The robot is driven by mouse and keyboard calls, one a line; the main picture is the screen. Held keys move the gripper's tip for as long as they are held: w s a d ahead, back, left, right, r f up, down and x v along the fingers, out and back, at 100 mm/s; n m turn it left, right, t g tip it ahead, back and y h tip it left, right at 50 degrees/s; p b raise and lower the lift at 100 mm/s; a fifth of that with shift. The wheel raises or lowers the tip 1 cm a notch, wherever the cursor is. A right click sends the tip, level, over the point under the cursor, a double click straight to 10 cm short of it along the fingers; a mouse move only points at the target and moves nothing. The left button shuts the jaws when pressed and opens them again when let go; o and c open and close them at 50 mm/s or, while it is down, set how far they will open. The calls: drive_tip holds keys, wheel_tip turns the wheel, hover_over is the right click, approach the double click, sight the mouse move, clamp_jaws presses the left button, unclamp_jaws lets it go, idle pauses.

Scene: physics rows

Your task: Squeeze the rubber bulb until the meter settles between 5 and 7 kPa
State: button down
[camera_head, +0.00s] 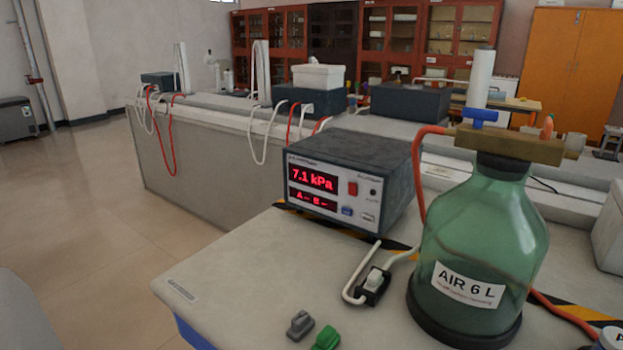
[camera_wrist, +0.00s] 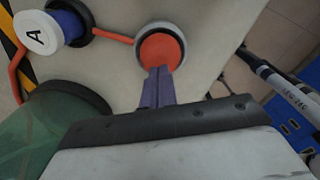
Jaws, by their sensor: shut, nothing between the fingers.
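The meter (camera_head: 340,182) on the bench in the head view reads 7.1 kPa in red digits, with a second red line below it. The rubber bulb (camera_wrist: 160,50) is a round orange dome in a grey ring, seen in the wrist view. My gripper (camera_wrist: 162,70) is shut and empty, its fingertips overlapping the bulb's near edge in the picture. I cannot tell whether they touch it. The green bottle (camera_head: 483,235) labelled AIR 6 L stands right of the meter. The bulb and my gripper are outside the head view.
A red hose (camera_wrist: 112,38) joins the bulb to a blue valve with a white cap (camera_wrist: 36,32) marked A. A black socket with a white plug (camera_head: 374,284) lies before the meter. Grey and green small parts (camera_head: 325,338) lie at the bench's front.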

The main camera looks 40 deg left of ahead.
wheel_tip(320, 180, up, 7)
drive_tip(key=p, duration=0.3)
drive_tip(key=shift+f, duration=0.2)
drive_tip(key=shift+f, duration=0.15)
